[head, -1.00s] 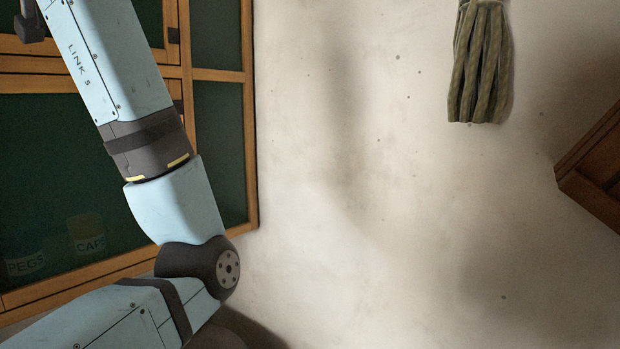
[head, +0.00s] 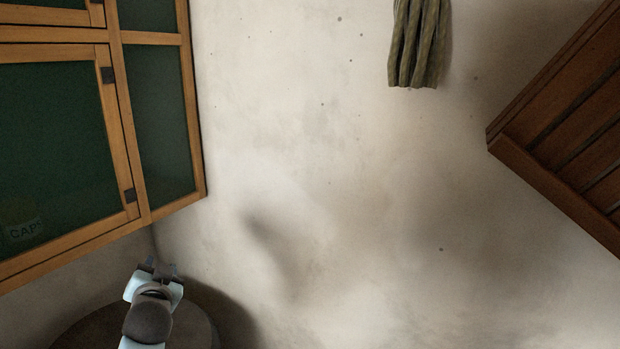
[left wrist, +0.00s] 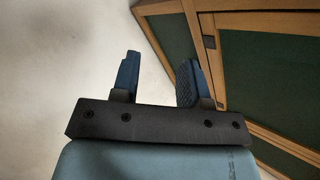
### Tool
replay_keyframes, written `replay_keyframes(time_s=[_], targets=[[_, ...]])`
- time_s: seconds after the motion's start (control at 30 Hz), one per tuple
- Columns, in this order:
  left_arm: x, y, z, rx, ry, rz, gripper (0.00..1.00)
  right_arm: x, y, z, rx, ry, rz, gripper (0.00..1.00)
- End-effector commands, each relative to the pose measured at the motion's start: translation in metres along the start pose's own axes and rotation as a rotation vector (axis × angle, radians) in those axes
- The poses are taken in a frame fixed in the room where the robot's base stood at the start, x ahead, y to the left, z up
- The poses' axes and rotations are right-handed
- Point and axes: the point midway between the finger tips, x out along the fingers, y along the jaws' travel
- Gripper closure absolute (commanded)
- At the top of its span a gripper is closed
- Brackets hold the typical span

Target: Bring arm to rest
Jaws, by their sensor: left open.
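My left gripper (head: 160,268) shows small at the lower left of the head view, with my pale blue and dark wrist below it. In the left wrist view its two blue fingers (left wrist: 158,72) stand apart with nothing between them. The pale wall or floor shows past them, with the green-panelled cabinet to their right. No object is held. My right gripper is in neither view.
A wooden cabinet with dark green panels (head: 150,120) fills the left of the head view. A hanging olive rope bundle (head: 418,45) is at the top. A slatted brown wooden piece (head: 560,190) is at the right. The plastered middle is clear.

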Motion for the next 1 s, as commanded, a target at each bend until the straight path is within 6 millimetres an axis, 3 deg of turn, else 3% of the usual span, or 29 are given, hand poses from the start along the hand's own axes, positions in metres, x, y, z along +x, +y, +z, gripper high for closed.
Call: replay_keyframes(time_s=[0.03, 0.2, 0.27, 0.4, 0.5, 0.6, 0.7, 0.8, 1.0], targets=[[-0.017, 0.027, 0.031, -0.004, -0.016, 0.071, 0.59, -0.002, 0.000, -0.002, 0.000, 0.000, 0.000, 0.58], [-0.083, 0.101, 0.116, -0.068, -0.060, 0.288, 0.59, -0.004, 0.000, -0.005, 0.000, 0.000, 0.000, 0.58], [-0.113, 0.123, 0.144, -0.101, -0.084, 0.360, 0.59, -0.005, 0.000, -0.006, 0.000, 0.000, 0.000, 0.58], [-0.191, 0.165, 0.203, -0.195, -0.153, 0.517, 0.59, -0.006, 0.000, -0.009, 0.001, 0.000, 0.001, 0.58], [-0.248, 0.184, 0.236, -0.268, -0.210, 0.607, 0.59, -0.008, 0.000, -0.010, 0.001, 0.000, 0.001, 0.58], [-0.294, 0.195, 0.259, -0.332, -0.261, 0.670, 0.59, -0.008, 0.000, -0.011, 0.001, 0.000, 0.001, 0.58], [-0.326, 0.201, 0.272, -0.378, -0.298, 0.708, 0.59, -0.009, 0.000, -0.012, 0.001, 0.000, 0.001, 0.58], [-0.342, 0.203, 0.278, -0.403, -0.316, 0.725, 0.59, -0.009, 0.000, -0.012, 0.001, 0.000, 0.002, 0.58], [-0.345, 0.203, 0.279, -0.410, -0.320, 0.729, 0.59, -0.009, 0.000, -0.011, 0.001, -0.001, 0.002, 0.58]])
